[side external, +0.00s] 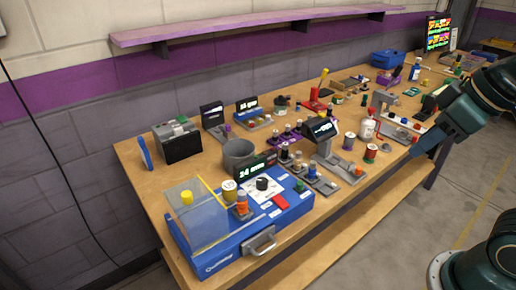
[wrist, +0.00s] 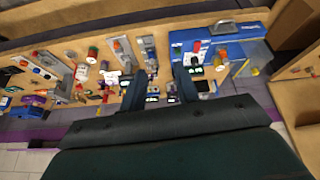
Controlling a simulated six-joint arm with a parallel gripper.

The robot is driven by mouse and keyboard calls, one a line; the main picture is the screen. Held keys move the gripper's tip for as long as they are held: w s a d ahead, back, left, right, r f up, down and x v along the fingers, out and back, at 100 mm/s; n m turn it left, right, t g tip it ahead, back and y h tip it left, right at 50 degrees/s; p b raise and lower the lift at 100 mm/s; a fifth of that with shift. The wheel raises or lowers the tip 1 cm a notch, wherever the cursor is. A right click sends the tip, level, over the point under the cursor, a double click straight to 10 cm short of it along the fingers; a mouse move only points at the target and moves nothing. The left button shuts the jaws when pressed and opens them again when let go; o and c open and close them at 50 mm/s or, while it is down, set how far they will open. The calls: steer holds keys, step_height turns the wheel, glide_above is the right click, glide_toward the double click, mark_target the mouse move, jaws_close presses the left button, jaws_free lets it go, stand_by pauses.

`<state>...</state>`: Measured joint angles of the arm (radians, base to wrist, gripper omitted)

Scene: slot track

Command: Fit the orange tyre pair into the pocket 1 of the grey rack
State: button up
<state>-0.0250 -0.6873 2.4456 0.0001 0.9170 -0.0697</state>
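Grey slotted holders (side external: 326,187) stand right of the case, and a grey holder (wrist: 150,50) shows in the wrist view. I cannot tell which is the grey rack, nor make out pocket 1. My gripper (wrist: 163,80) is open in the wrist view, its two fingers apart with nothing held. In the side view it is above the table's right part, away from the orange piece.
A grey cup (side external: 239,155), a red spool (side external: 371,153) and a white bottle (side external: 367,128) stand close by. Small parts crowd the table; bare wood (side external: 178,177) shows at its left.

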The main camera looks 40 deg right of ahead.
steer(key=w+a+r+n+g, duration=0.25)
steer(key=w+a+n, duration=0.2)
steer(key=w, duration=0.25)
steer(key=n+g, duration=0.3)
steer(key=n, duration=1.2)
glide_above(241, 193)
step_height(241, 193, down, 8)
steer(key=shift+w+a+f+n, duration=0.1)
steer(key=shift+a+f+n, duration=0.05)
steer(key=shift+n, duration=0.1)
steer(key=shift+f, duration=4.3)
steer(key=shift+f, duration=0.15)
steer(key=shift+f, duration=2.45)
steer(key=shift+c, duration=0.4)
